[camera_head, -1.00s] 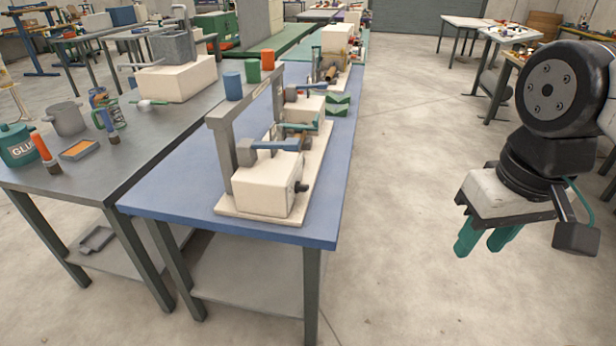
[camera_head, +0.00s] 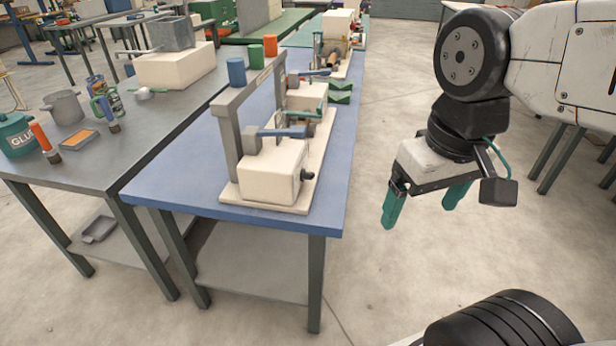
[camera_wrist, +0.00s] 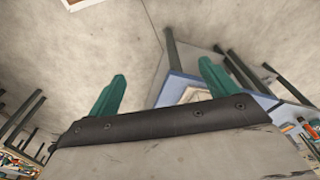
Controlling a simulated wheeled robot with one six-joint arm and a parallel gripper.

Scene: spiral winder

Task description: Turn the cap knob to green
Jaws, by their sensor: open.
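The spiral winder stands on the blue table (camera_head: 160,193), with a cream block (camera_head: 262,170) at its near end and a grey frame (camera_head: 226,140) over it. A small dark knob (camera_head: 308,174) sticks out of the right side of that near block. I cannot make out a green mark on it or tell for sure that it is the cap knob. My gripper (camera_head: 424,208) hangs over the floor to the right of the table, apart from the winder. Its two teal fingers are spread and empty. In the wrist view the gripper (camera_wrist: 162,88) also shows open, with the blue table's edge beyond it.
Blue, green and orange cups (camera_head: 253,56) stand at the table's far left. Green wedge blocks (camera_head: 340,92) lie behind the winder. A grey bench (camera_head: 95,160) on the left holds a glue pot (camera_head: 18,134) and tools.

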